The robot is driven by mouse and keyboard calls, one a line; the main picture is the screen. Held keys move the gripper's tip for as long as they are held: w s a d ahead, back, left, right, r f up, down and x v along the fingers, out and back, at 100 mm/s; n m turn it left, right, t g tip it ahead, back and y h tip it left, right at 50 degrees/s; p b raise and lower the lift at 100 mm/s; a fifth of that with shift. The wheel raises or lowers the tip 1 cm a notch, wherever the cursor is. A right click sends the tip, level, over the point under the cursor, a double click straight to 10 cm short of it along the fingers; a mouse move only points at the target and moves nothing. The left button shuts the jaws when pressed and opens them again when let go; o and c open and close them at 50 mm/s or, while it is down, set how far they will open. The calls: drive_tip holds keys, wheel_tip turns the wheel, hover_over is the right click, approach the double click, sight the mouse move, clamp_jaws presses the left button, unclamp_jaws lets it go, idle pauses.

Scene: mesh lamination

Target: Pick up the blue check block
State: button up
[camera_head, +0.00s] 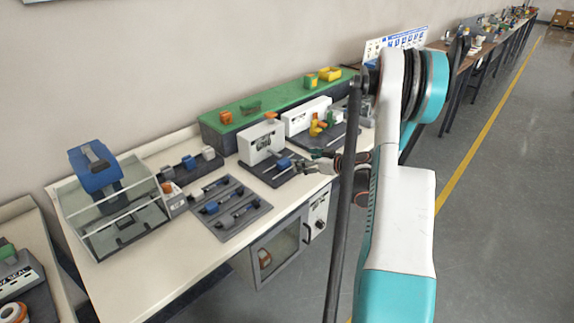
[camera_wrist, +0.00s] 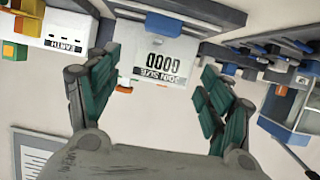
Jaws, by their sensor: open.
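My gripper (camera_head: 318,164) is open, with its fingers over the right part of the bench, near a dark fixture. Several small blue parts show, and I cannot tell for sure which is the blue check block. One blue piece (camera_head: 284,163) lies on the dark fixture just left of my gripper. Another blue piece (camera_head: 211,208) sits on the dark grey tray (camera_head: 240,227). In the wrist view, blue pieces (camera_wrist: 228,70) show right of the white sign, apart from the fingers.
A white box (camera_head: 259,143) stands behind the fixture. A clear-walled bin with a blue top (camera_head: 98,167) stands on the left. A green shelf (camera_head: 231,122) runs along the wall. The white sign (camera_wrist: 160,62) faces my fingers. The bench front is mostly clear.

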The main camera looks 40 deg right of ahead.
drive_tip(key=b, duration=0.2)
approach(284, 160)
drive_tip(key=x, duration=0.4)
drive_tip(key=shift+a+r, duration=0.15)
drive_tip(key=shift+a, duration=0.05)
drive_tip(key=shift+b+x, duration=1.35)
drive_tip(key=shift+x, duration=1.65)
drive_tip(key=shift+r, duration=0.15)
drive_tip(key=c, duration=1.3)
